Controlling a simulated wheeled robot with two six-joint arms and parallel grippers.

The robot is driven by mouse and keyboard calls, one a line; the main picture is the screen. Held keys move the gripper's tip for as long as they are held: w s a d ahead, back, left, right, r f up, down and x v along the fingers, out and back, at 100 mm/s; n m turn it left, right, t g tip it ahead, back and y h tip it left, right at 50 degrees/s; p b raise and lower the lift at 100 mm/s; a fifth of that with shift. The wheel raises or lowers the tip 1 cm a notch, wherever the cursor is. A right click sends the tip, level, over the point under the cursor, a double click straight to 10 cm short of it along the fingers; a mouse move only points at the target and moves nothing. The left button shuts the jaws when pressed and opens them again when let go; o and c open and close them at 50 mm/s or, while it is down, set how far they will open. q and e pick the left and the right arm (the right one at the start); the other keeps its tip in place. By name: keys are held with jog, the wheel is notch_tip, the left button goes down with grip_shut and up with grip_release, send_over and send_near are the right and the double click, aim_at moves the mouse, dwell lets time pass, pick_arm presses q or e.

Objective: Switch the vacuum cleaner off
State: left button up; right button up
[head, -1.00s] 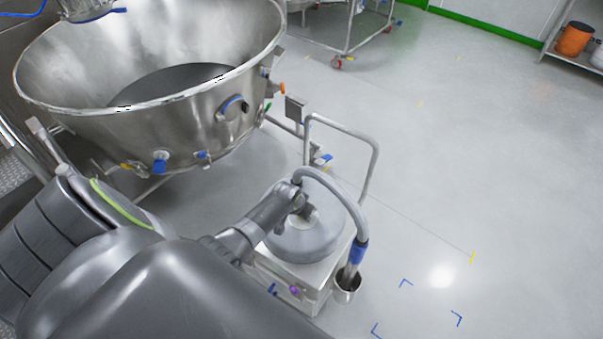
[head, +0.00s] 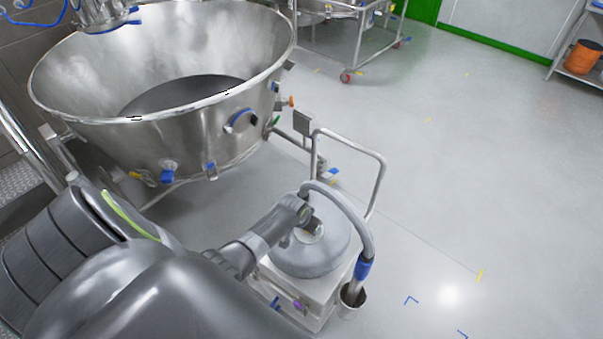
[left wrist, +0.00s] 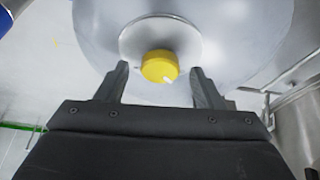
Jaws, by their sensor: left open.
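The vacuum cleaner (head: 322,256) stands on the floor in the head view, with a grey domed lid on a white box body and a hose arching over it. My left gripper (head: 309,224) is over the top of its lid. In the left wrist view a yellow knob (left wrist: 158,66) with a white mark sits on a round pale plate (left wrist: 160,38) on the vacuum. My left gripper (left wrist: 160,72) is open, with one finger on each side of the knob and visible gaps. The knob is hidden in the head view. My right gripper is out of view.
A large steel bowl (head: 190,135) on a frame stands left of the vacuum. The vacuum's push handle (head: 350,142) rises behind it, and its hose (head: 354,222) ends in a steel cup (head: 352,300) at its right. Open floor lies to the right.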

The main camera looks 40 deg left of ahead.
pick_arm(q)
jog(key=p+v, duration=0.1)
jog(key=v, duration=1.6)
jog(key=shift+p, duration=0.4)
jog(key=shift+f, duration=0.1)
jog(key=s+a+f+g, duration=0.1)
jog(key=s+f, duration=0.4)
jog(key=f, duration=0.3)
jog(key=s+f+n, duration=0.1)
jog(key=s+f, duration=0.3)
jog(key=f, duration=0.3)
jog(key=s+a+f+g, duration=0.1)
jog(key=s+f, duration=0.4)
jog(key=f, duration=0.3)
jog(key=s+d+f, duration=0.1)
jog(key=s+f, duration=0.3)
jog(key=s, duration=0.4)
jog(key=s+d+f+b, duration=0.1)
jog(key=s+f, duration=0.3)
jog(key=s, duration=0.3)
jog(key=s+d+f+g, duration=0.1)
jog(key=s+f, duration=0.3)
jog(key=s, duration=0.4)
jog(key=shift+s+d+m+y, duration=0.35)
jog(key=shift+d+m+y, duration=0.05)
